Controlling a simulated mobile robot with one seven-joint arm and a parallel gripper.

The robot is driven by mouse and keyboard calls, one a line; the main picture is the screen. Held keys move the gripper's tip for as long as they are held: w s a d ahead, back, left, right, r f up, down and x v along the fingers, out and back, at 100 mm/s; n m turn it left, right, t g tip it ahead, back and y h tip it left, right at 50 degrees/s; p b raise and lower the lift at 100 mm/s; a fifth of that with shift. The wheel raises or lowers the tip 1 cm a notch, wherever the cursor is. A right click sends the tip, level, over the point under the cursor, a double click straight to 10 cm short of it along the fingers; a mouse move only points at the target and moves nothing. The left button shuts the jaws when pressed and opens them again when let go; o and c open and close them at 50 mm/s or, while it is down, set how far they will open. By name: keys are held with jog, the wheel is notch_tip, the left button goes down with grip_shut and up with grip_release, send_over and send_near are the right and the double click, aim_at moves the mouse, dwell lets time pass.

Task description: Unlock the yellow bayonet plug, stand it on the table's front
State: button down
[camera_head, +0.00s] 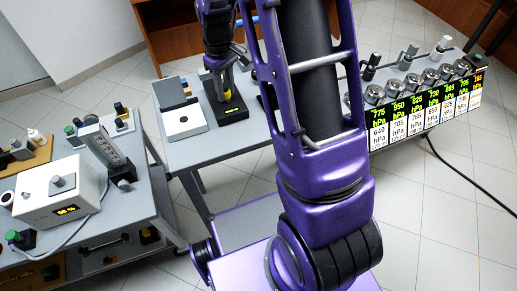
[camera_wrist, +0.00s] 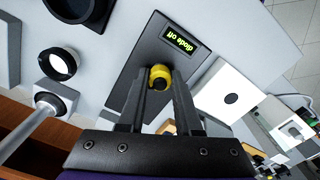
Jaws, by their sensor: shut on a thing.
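The yellow bayonet plug (camera_wrist: 160,76) shows in the wrist view between the two dark fingertips of my gripper (camera_wrist: 159,88), which is shut on it. It sits at the dark housing (camera_wrist: 132,62) whose display reads "diode off" in green. Whether the plug is locked or loose in its socket cannot be told. In the head view the dark housing (camera_head: 213,108) stands on the grey table (camera_head: 186,148), with my gripper (camera_head: 221,86) reaching down over it. The lower end of the plug is hidden.
A white box with a dark round opening (camera_head: 183,121) stands left of the housing. A row of knobs and hPa displays (camera_head: 416,104) lies to the right. A cart at left carries a white instrument (camera_head: 57,190). The table's front strip near the white box looks clear.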

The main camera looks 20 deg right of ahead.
jog(key=n, duration=0.5)
jog(key=shift+p, duration=0.3)
jog(key=n+p, duration=0.1)
jog(key=n, duration=0.2)
jog(key=shift+r, duration=0.15)
jog(key=shift+n+p, duration=0.3)
jog(key=shift+n, duration=0.6)
jog(key=shift+s, duration=0.1)
